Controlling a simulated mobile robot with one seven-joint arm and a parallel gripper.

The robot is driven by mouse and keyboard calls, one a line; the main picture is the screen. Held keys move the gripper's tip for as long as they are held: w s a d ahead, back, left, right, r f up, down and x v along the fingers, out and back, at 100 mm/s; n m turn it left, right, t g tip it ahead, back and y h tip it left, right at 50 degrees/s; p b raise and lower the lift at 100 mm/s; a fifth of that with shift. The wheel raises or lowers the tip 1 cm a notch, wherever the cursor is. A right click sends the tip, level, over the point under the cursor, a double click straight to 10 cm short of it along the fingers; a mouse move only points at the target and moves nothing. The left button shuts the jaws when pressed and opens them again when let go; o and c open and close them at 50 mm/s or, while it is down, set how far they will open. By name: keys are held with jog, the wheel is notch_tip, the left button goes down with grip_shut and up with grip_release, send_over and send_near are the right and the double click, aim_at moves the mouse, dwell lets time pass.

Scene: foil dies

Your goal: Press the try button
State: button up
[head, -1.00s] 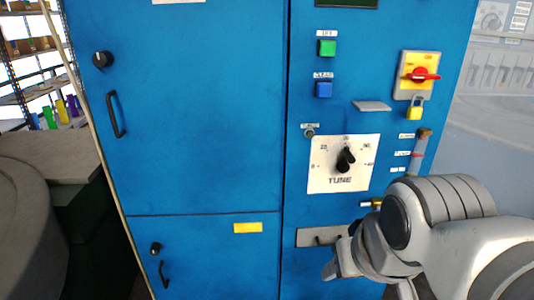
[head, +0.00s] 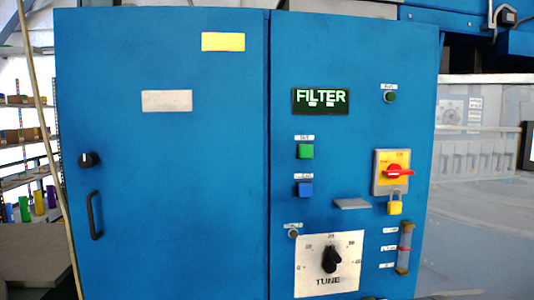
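A blue cabinet (head: 350,55) fills the middle of the head view. A small grey round button (head: 293,234) sits above the dial plate. My gripper is out of view, and nothing covers these buttons.
A dark display (head: 320,101) reads FILTER. A red rotary switch (head: 398,173) has a yellow padlock (head: 394,208) below it. A small grey ledge (head: 351,204) sticks out above the TUNE dial (head: 330,259). The cabinet door has a black handle (head: 94,214).

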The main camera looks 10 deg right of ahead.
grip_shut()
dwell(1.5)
